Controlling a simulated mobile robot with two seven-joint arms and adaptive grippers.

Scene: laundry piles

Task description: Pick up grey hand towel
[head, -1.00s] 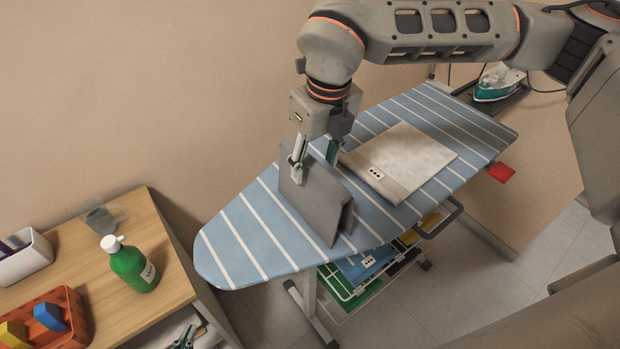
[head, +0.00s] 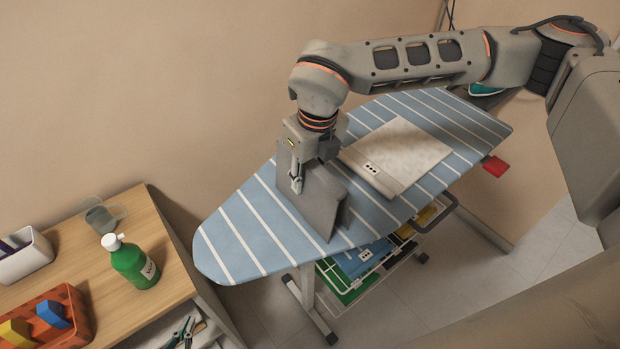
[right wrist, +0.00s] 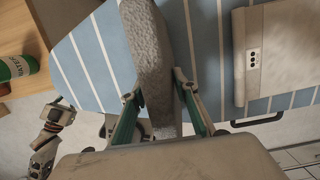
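The grey hand towel (head: 311,200) stands folded like a tent on the striped ironing board (head: 240,225), near its middle. It shows as a thick grey slab in the right wrist view (right wrist: 152,55). My right gripper (head: 312,180) is over the towel's top edge, with one finger on each side; the far finger is hidden in the head view. In the right wrist view its fingers (right wrist: 158,92) are apart and straddle the towel, close to its sides. My left gripper (head: 183,333) is low at the bottom left, open and empty beside the wooden cabinet.
A green bottle (head: 134,264), a glass (head: 100,218) and an orange crate (head: 75,325) stand on the wooden cabinet (head: 170,255). Folded cloths (head: 362,260) lie beneath the board.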

